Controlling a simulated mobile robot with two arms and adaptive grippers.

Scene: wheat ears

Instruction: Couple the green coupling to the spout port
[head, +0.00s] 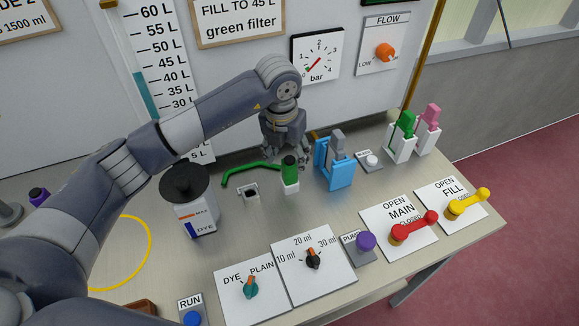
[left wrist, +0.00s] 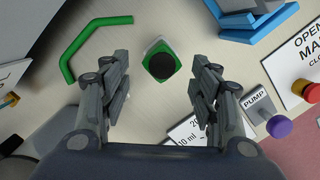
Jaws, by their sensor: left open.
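The green coupling (head: 289,168) looks like an upright green cylinder with a dark top, standing in a white block on the bench. In the left wrist view the coupling (left wrist: 161,66) lies ahead between the spread fingers, with no finger touching it. My left gripper (head: 286,152) points down, open and empty, just above and behind the coupling. The gripper's two fingers (left wrist: 159,60) also show in the left wrist view. A small grey-white bracket with a dark opening (head: 248,193) stands left of the coupling; I cannot tell whether it is the spout port. My right gripper is out of view.
A bent green tube (head: 250,168) lies behind the bracket. A blue holder (head: 334,165) stands close right of the coupling. A black-lidded dye container (head: 190,205) stands left. Green (head: 405,125) and pink (head: 431,116) parts stand at the back right. Control panels with knobs and levers line the front.

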